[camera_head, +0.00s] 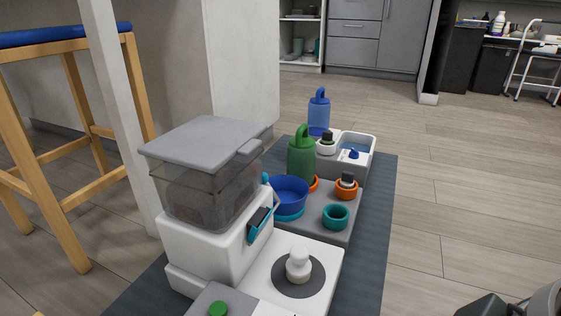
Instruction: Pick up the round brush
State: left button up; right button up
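I cannot tell for certain which thing is the round brush. A small dark-topped piece in an orange ring (346,185) stands on the grey tray part of the pet station, and a similar dark-topped piece with a white base (326,143) stands farther back. A white knobbed piece (298,264) stands upright on a dark disc at the near end. Nothing of mine touches any of them. Part of my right arm shows in the bottom right corner, with no fingertips visible. My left gripper is out of view.
A white feeder with a clear bin (205,200) stands at the near left. A blue bowl (289,193), teal cup (335,216), green bottle (301,158) and blue bottle (319,113) crowd the station. A wooden stool (40,190) stands left. Floor to the right is clear.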

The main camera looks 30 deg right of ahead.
aim_at(298, 265)
jog(key=z, duration=0.95)
